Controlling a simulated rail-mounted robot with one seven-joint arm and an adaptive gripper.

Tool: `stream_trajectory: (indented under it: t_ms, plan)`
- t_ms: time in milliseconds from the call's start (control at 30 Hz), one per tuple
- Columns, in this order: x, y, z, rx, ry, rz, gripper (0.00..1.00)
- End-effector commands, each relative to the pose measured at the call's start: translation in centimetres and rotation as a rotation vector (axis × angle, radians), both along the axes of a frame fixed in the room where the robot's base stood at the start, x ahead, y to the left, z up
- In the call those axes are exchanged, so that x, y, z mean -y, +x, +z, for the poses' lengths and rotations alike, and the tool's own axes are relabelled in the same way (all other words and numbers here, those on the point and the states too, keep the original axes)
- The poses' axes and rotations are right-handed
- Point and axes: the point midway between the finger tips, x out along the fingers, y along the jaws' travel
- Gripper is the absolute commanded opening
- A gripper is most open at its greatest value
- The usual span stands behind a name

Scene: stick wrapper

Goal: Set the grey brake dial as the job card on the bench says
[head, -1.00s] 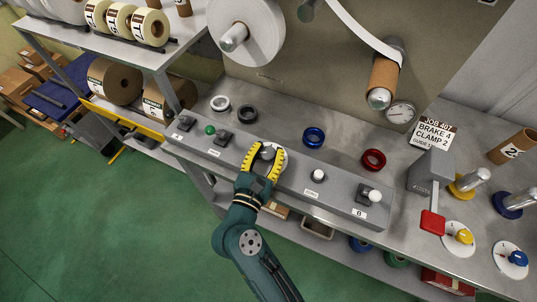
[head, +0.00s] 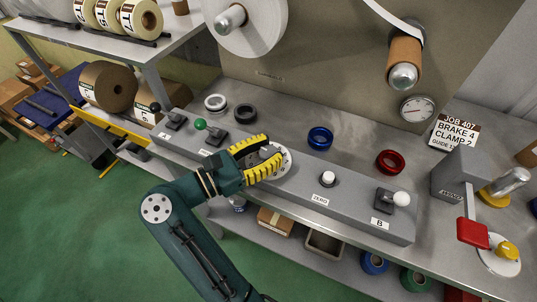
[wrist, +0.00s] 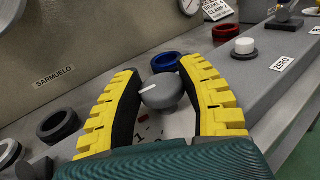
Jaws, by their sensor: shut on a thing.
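The grey brake dial is a round grey knob (wrist: 160,91) with a white pointer line, over a white scale disc (head: 284,163) on the grey console. My gripper (head: 268,154) is shut on the knob, one yellow-and-black finger on each side. In the wrist view, the pointer line is aimed left and slightly down; a red mark and small figures show below the knob. The fingers hide much of the scale, so I cannot read the setting. The job card (head: 454,132) on the bench reads JOB 407, BRAKE 4, CLAMP 2, and a partly hidden GUIDE line.
The console (head: 345,205) carries a white button (head: 328,178) labelled ZERO, a white-knobbed lever (head: 401,199) labelled B, and a green-knobbed lever (head: 200,125) left of my gripper. Blue (head: 320,138) and red (head: 390,162) rings lie behind.

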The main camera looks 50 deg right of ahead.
Motion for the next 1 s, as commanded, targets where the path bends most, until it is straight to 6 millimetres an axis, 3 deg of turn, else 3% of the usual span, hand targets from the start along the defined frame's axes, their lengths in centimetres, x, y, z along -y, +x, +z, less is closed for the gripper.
stream_trajectory:
  t_ms: [467, 500, 600, 867, 1000]
  plan:
    - [0.0, 0.0, -0.2, -0.004, 0.003, -0.013, 0.05]
    - [0.0, 0.0, -0.2, -0.005, 0.004, -0.013, 0.49]
    - [0.0, 0.0, -0.2, -0.004, 0.003, -0.013, 0.65]
    - [0.0, 0.0, -0.1, -0.003, 0.002, -0.012, 0.65]
    - [-1.3, 0.5, -0.1, -0.003, 0.001, -0.009, 0.65]
